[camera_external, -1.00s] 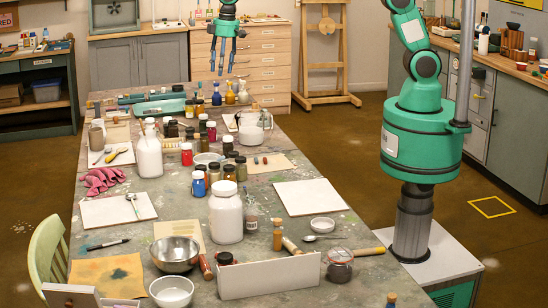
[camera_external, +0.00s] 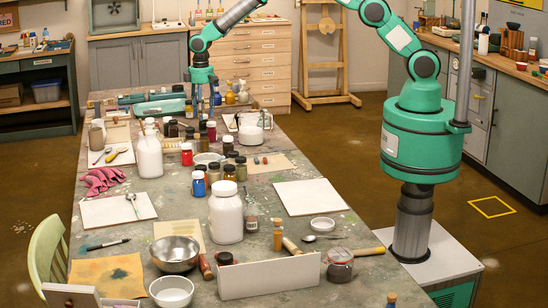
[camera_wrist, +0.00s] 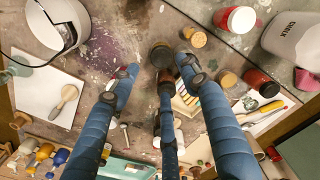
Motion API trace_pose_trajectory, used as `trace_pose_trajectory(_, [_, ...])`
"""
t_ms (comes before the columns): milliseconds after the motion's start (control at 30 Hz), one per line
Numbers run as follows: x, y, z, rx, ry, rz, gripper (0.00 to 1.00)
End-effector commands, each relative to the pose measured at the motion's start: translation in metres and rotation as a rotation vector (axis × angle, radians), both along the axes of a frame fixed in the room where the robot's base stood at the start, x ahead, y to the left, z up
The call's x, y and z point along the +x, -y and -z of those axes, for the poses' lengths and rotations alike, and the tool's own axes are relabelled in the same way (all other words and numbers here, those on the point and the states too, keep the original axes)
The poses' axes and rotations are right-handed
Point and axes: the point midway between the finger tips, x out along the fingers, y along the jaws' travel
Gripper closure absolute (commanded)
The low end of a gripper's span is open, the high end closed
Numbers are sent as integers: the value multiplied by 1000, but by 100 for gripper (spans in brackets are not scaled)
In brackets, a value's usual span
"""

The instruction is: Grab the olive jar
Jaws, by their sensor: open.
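My three-fingered gripper (camera_external: 204,112) points down over the far half of the table, its fingers spread and empty. In the wrist view my gripper (camera_wrist: 160,72) has a dark round jar lid (camera_wrist: 161,55) just beyond and between its fingertips. That jar's sides are mostly hidden, so I cannot confirm its colour there. In the external view a small dark-lidded jar (camera_external: 203,127), possibly the olive one, stands below the fingers. Another brownish-olive jar (camera_external: 241,169) stands nearer, in the middle cluster.
A red-labelled jar (camera_external: 211,131) and a red pot (camera_external: 187,154) stand close by. A white chalk jar (camera_external: 149,156) is to the left and a white jug (camera_external: 250,131) to the right. In the wrist view, cork-topped bottles (camera_wrist: 227,78) crowd one side.

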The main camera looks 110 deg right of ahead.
Motion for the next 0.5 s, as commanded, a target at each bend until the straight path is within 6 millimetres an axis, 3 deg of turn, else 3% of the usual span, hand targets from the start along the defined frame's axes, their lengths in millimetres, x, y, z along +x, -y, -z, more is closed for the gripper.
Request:
trace_pose_trajectory(300, [0,0,1,0,0,0,54])
trace_pose_trajectory(500, [0,0,15,0,0,0,54])
